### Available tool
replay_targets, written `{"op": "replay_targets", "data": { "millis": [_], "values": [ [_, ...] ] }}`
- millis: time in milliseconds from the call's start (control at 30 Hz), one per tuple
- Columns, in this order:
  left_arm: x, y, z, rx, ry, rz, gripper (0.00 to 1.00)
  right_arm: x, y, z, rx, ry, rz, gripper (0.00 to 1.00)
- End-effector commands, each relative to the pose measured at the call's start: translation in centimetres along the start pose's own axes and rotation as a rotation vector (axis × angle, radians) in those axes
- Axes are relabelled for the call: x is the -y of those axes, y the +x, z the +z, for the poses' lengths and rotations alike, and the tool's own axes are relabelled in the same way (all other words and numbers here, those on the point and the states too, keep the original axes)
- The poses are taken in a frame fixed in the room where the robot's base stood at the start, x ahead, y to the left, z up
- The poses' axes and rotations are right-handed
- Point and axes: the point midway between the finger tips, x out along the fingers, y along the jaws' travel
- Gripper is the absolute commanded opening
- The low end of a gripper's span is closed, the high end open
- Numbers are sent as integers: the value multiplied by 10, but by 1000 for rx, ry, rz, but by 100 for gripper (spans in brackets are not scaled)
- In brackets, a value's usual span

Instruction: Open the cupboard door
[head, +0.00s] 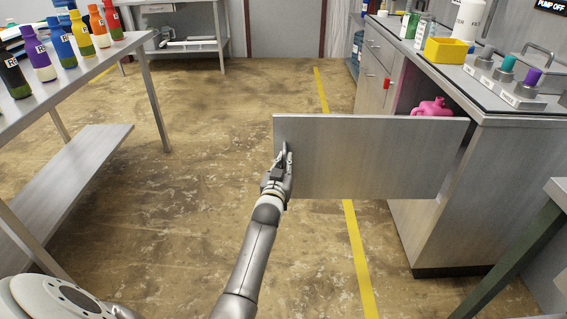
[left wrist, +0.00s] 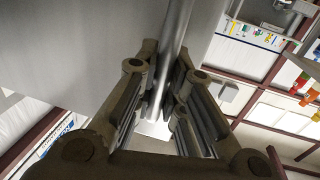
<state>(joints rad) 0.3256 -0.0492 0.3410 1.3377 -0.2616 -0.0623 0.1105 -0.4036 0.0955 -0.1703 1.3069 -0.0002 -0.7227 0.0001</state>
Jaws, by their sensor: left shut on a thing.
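The grey metal cupboard door (head: 375,158) stands swung out from the cupboard (head: 445,210) on the right, over the floor. A pink jug (head: 432,107) shows in the opening behind the door's top edge. My left gripper (head: 284,155) is at the door's free left edge. In the left wrist view its fingers (left wrist: 168,105) are closed around a metal bar, the door handle (left wrist: 176,35), with the flat door (left wrist: 90,50) behind. My right gripper is in neither view.
A table (head: 110,50) with several coloured bottles stands at the left. The cupboard's counter top holds a yellow bin (head: 446,51) and lidded containers. A red handle (head: 387,83) sits on the cupboard front. Open floor (head: 230,110) lies between table and cupboard.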

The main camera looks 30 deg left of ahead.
Motion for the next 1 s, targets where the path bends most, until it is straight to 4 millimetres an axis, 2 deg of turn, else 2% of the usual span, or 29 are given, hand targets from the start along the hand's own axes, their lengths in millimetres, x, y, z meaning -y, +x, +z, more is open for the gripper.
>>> {"op": "replay_targets", "data": {
  "millis": [500, 533, 700, 1000],
  "values": [
    [2, 1, -2, -6, 2, -4, 0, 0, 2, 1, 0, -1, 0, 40],
    [2, 1, -2, -6, 2, -4, 12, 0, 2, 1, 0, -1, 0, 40],
    [1, 0, -2, -5, 2, -3, 33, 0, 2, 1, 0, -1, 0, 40],
    [0, 0, -1, -3, 1, -1, 33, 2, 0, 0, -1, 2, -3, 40]
  ]
}}
